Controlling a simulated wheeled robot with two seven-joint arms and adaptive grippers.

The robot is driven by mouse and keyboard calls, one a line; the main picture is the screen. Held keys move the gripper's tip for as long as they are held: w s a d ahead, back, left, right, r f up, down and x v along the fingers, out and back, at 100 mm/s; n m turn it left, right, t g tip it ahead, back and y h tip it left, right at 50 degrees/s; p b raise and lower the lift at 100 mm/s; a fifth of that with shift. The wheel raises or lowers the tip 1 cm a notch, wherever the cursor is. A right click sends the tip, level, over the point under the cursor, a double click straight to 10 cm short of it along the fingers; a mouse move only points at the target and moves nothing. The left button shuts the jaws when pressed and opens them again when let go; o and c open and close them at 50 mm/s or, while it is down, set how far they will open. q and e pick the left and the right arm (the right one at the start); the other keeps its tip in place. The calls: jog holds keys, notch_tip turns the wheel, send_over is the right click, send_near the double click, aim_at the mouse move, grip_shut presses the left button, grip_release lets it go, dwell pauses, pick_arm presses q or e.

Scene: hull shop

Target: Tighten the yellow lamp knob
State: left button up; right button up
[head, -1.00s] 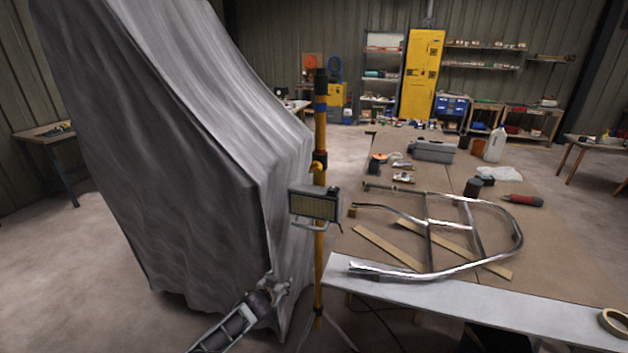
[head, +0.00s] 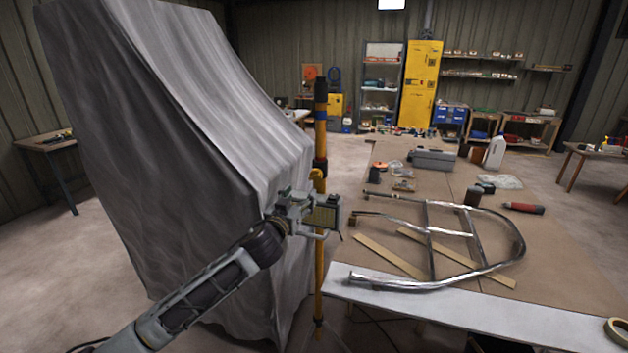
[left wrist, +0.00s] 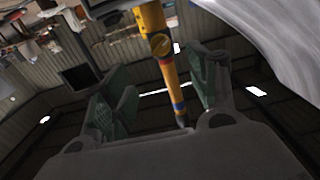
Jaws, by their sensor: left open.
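The yellow lamp knob (head: 317,174) sits on the clamp of the upright yellow lamp pole (head: 320,265). It also shows in the left wrist view (left wrist: 160,44), on the pole and beyond my fingers. The work lamp (head: 326,216) is at the pole just below the knob, partly hidden by my left gripper. My left gripper (head: 304,200) is open and in front of the lamp, a little below and left of the knob. In the left wrist view the pole shows between its two spread fingers (left wrist: 162,92). I see no contact with the knob. My right gripper is not in view.
A large grey draped cover (head: 190,170) stands close on the left of the pole. A workbench (head: 580,255) on the right bears a bent metal tube frame (head: 478,275), wood strips and a toolbox (head: 433,158). Grey fabric also hangs at the wrist view's top right (left wrist: 290,40).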

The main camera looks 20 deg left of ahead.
aim_at(314, 179)
pick_arm(q)
jog(key=shift+w, duration=0.1)
dwell(0.3)
jog(key=shift+w+d+p, duration=0.15)
jog(key=shift+w+p, duration=0.95)
jog(key=shift+w, duration=3.45)
jog(key=shift+w+p, duration=0.4)
jog(key=shift+w, duration=1.9)
jog(key=c, duration=1)
